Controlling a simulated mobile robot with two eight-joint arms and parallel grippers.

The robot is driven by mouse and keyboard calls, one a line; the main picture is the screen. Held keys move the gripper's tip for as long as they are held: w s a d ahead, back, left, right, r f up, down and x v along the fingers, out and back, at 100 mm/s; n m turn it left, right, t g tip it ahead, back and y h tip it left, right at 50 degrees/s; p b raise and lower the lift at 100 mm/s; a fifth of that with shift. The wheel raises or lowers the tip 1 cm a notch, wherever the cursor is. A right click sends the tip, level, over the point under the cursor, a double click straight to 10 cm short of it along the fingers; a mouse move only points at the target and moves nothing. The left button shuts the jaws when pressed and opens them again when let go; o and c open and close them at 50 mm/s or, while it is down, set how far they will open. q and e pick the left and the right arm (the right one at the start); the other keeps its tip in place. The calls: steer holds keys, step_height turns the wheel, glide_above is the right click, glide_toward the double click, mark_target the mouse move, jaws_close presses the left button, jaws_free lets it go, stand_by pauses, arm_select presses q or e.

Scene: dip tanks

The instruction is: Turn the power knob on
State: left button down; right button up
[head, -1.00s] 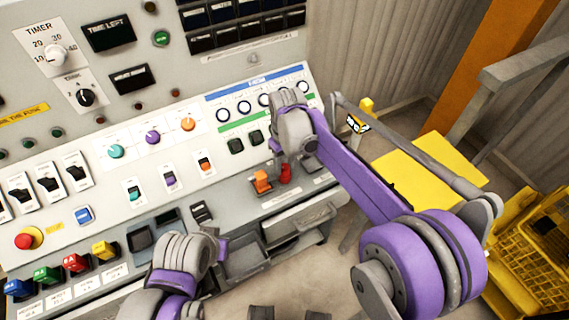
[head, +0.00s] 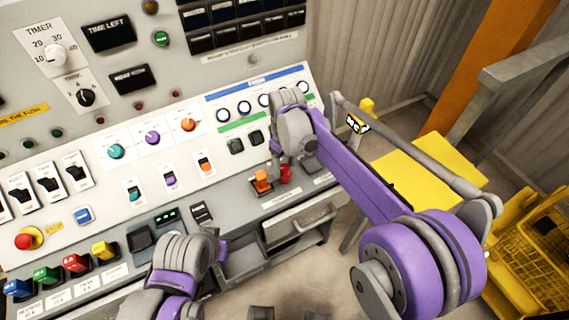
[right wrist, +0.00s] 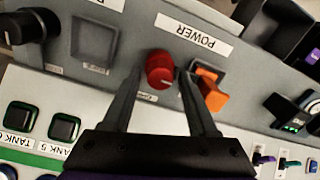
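A red round knob (right wrist: 160,70) sits under a POWER label (right wrist: 193,34) in the right wrist view. It also shows in the head view (head: 285,173). An orange switch (right wrist: 209,91) stands beside it, also in the head view (head: 261,182). My right gripper (right wrist: 160,76) is open, with one finger on each side of the red knob and small gaps showing. Its right finger is between the knob and the orange switch. The knob's pointer mark is small. My left wrist (head: 182,258) shows low in the head view; its fingers are hidden.
A small display (head: 166,216) on the console is lit green. Toggles, coloured buttons and a red emergency stop (head: 24,241) cover the panel to the left. A drawer (head: 300,225) is below the knob. A yellow platform (head: 428,170) and railing (head: 520,65) stand to the right.

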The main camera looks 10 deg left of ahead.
mark_target(286, 167)
steer(key=shift+o, duration=0.6)
step_height(286, 167, up, 11)
steer(key=shift+p, duration=0.45)
steer(key=shift+w+d+f, duration=0.1)
steer(key=shift+d, duration=0.1)
steer(key=s+d+r+m+t+p, duration=0.25)
steer(key=s+d, duration=0.25)
steer(key=d, duration=0.4)
steer(key=s+d+f+m+t+p, duration=0.1)
steer(key=s+d+f+m, duration=0.1)
steer(key=s+d, duration=0.4)
steer(key=s+d+f+m+t+p, duration=0.1)
steer(key=s+d+m, duration=0.4)
steer(key=s, duration=0.6)
step_height(286, 167, down, 3)
steer(key=shift+s+d+r+t+p, duration=0.3)
steer(key=shift+d+t, duration=0.35)
steer(key=shift+d, duration=0.6)
